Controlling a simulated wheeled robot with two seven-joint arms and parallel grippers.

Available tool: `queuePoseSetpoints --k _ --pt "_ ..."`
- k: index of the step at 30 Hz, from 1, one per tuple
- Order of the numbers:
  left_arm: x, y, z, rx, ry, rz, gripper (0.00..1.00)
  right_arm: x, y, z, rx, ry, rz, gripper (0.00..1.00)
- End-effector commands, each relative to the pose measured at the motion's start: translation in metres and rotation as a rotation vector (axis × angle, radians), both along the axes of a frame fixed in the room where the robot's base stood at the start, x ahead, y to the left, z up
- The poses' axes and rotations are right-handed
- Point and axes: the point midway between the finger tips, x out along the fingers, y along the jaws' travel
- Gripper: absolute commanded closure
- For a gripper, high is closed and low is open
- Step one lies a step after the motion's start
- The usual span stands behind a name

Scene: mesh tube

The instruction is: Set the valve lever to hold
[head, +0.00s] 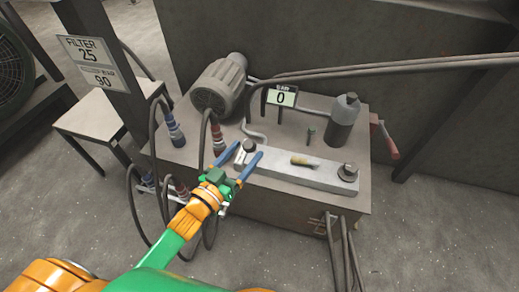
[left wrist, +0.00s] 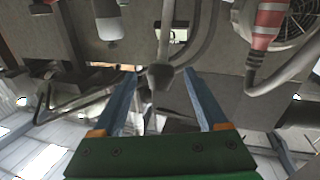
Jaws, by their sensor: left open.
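A lever with a dark round knob (head: 249,145) stands at the left end of the pale valve block (head: 285,173) on top of the power unit. My left gripper (head: 248,151) is open, with its two blue fingers on either side of the knob. In the left wrist view the knob (left wrist: 160,76) on its grey rod shows between the fingertips (left wrist: 160,71), with gaps visible on both sides. Contact cannot be made out. No "hold" marking is readable, so the lever's setting cannot be told. My right gripper is not in view.
A gauge display (head: 281,97) reads 0. A motor (head: 221,84), a grey bottle (head: 344,121), a red crank handle (head: 386,142) and several hoses surround the block.

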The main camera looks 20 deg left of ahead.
Motion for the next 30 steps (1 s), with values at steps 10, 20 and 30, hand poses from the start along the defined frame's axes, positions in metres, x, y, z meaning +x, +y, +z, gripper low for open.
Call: queuePoseSetpoints --k 10,20,30 --pt "0.052 -0.016 0.000 0.003 0.002 0.001 0.24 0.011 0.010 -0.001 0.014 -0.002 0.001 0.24" --pt "0.057 -0.018 0.001 0.002 0.005 0.001 0.27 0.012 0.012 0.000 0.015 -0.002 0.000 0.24" --pt "0.057 -0.018 0.001 0.002 0.005 0.001 1.00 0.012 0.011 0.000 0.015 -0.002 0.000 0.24"
